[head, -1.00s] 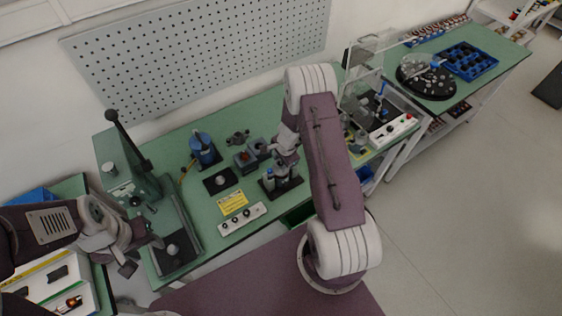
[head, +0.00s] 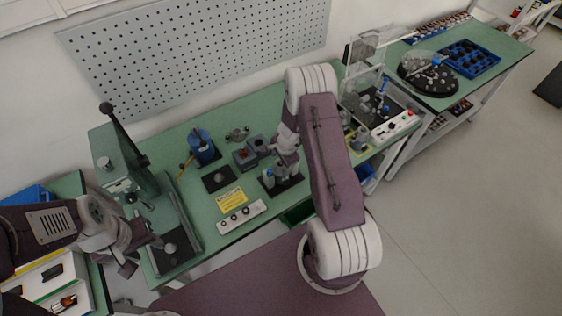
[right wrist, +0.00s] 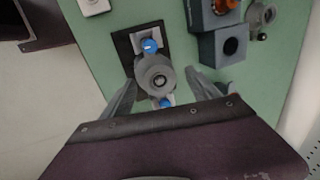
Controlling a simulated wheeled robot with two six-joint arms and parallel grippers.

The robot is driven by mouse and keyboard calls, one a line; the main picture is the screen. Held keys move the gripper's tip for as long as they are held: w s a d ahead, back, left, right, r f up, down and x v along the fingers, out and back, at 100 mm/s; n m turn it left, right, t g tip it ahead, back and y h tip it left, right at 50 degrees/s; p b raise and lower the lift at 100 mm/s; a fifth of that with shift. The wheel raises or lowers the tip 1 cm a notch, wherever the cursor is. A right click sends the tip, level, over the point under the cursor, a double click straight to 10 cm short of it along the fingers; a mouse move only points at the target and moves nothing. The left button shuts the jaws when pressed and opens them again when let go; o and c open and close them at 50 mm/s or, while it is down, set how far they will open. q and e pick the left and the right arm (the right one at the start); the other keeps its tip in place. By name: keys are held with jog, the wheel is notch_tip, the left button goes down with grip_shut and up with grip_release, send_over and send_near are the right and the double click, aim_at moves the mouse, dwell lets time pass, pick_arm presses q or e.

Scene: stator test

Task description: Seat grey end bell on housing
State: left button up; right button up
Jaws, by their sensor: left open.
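A round grey part (right wrist: 157,78), which looks like the grey end bell, shows from above between two blue pieces on a black base plate (right wrist: 124,45). Whatever housing lies under it is hidden, so I cannot tell whether it is seated. My right gripper (right wrist: 159,82) has its fingers spread on either side of the grey part, with gaps visible. In the head view, my right gripper (head: 284,158) is above the black fixture, partly covered by my arm. My left gripper (head: 142,254) is open and empty, at the left front by the press.
A green lever press (head: 128,165) stands at the left. A grey block with an orange top (head: 243,154), a blue tool holder (head: 202,146) and a switch box (head: 241,216) are near the fixture. A clear-doored test station (head: 378,112) stands to the right.

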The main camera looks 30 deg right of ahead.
jog(key=p+v, duration=0.3)
jog(key=v, duration=0.5)
jog(key=shift+s+r, duration=0.15)
jog(key=shift+r, duration=0.3)
